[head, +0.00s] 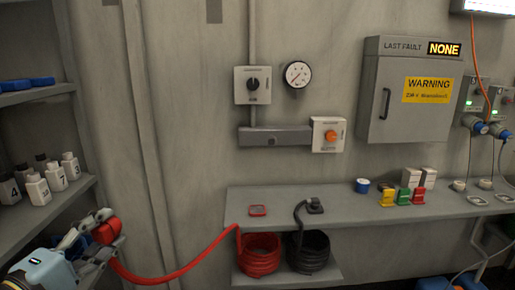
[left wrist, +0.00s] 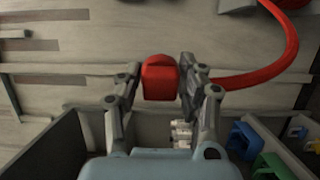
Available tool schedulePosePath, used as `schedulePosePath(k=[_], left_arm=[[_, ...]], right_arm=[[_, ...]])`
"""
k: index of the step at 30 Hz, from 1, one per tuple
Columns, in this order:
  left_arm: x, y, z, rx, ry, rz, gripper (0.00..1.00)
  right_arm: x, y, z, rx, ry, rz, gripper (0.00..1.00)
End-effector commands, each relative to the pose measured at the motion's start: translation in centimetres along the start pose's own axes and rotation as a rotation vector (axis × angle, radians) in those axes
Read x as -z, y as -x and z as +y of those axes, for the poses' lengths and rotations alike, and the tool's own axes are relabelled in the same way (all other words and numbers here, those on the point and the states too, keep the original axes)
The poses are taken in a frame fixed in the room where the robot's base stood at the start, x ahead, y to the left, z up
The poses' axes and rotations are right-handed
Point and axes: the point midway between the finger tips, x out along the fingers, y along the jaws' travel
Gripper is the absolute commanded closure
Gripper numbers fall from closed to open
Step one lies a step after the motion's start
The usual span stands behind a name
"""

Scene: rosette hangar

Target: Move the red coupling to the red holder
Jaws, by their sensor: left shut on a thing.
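My left gripper (head: 101,237) is shut on the red coupling (head: 107,231) at the lower left of the head view, in front of the shelf unit. In the left wrist view the coupling (left wrist: 160,78) sits between the two fingers. A red hose (head: 165,276) runs from the coupling to a red coil (head: 259,257) under the bench. The red holder (head: 258,210), a small flat red piece, lies on the bench to the right of the gripper, with nothing on it. My right gripper is not in view.
A black coupling (head: 314,206) with a black hose stands beside the red holder on the bench (head: 345,204). Coloured blocks and a blue roll (head: 362,186) are farther right. The shelf unit (head: 48,205) at left holds white bottles (head: 38,188).

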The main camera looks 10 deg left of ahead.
Motion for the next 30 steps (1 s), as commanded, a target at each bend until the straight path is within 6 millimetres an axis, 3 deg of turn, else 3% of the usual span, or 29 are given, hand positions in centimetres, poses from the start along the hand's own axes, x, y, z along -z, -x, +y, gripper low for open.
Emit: schedulePosePath(k=[7,16,17,19,26,30], left_arm=[[-6.3,-0.9,7.7,-0.015,-0.003,-0.224,1.0],[-11.4,-1.6,13.7,-0.018,-0.004,-0.407,1.0],[-11.3,-1.5,13.5,-0.013,-0.003,-0.406,1.0],[-11.2,-1.5,12.7,-0.011,-0.003,-0.403,1.0],[-11.2,-1.5,8.4,-0.01,-0.001,-0.401,1.0],[-11.2,-1.5,4.8,-0.009,-0.001,-0.4,1.0]], right_arm=[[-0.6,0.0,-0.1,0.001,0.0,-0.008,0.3],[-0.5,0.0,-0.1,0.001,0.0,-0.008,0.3],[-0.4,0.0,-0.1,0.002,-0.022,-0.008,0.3],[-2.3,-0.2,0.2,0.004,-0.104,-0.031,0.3],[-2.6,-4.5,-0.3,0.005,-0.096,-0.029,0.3],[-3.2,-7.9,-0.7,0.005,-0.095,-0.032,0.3]])
